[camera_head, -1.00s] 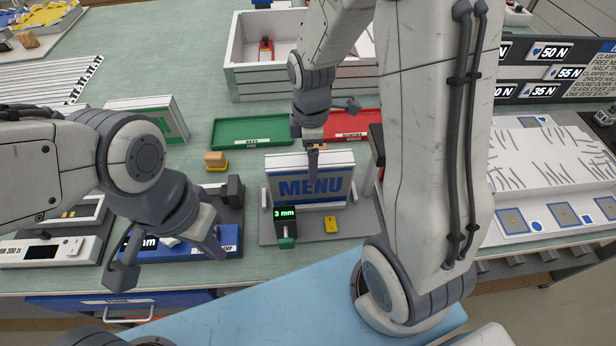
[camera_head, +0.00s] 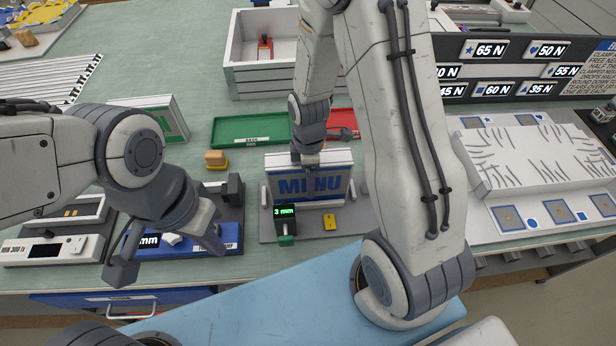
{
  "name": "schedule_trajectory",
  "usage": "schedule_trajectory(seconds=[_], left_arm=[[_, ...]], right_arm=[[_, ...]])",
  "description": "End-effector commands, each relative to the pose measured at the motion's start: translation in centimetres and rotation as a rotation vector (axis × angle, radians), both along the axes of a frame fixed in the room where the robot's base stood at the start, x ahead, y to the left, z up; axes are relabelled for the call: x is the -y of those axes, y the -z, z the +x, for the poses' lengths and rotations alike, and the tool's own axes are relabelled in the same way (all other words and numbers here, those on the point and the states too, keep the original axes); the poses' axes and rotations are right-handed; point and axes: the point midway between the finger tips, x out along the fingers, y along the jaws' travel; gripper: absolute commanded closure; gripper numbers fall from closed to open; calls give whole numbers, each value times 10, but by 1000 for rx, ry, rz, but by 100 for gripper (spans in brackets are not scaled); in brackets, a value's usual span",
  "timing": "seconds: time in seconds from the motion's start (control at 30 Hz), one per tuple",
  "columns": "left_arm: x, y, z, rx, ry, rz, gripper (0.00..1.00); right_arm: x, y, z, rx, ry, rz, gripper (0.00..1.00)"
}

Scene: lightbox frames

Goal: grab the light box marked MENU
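The light box marked MENU (camera_head: 328,188) stands upright on a grey base (camera_head: 355,222) near the table's front, its blue-lettered face toward me. My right gripper (camera_head: 328,157) is at the top of this box. One finger hangs in front of the lettering and the other shows behind and to the right of the top edge. The fingers look apart, one on each side of the box; I cannot tell whether they touch it. My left gripper (camera_head: 168,256) is open and empty, above the blue tray (camera_head: 232,236) left of the box.
A small black device reading 3 mm (camera_head: 284,211) and a yellow tag (camera_head: 330,222) sit before the box. A green tray (camera_head: 235,131), a red tray (camera_head: 345,117) and a white crate (camera_head: 262,80) lie behind. A green-marked box (camera_head: 168,118) stands left.

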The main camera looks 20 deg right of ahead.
Motion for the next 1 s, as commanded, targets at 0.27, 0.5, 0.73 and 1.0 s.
schedule_trajectory(seconds=[0.27, 0.5, 0.73, 1.0], left_arm=[[0, 0, 0, 0, 0, 0, 100], [0, 0, 0, 0, 0, 0, 100], [0, 3, 0, 0, 0, 0, 100], [0, 7, 0, 0, 0, 0, 100]], right_arm=[[0, 0, 0, 0, 0, 0, 100], [0, -1, 1, 2, 0, 0, 100], [0, -21, 2, 7, 0, 0, 100], [0, -72, 2, 8, 0, 0, 100]])
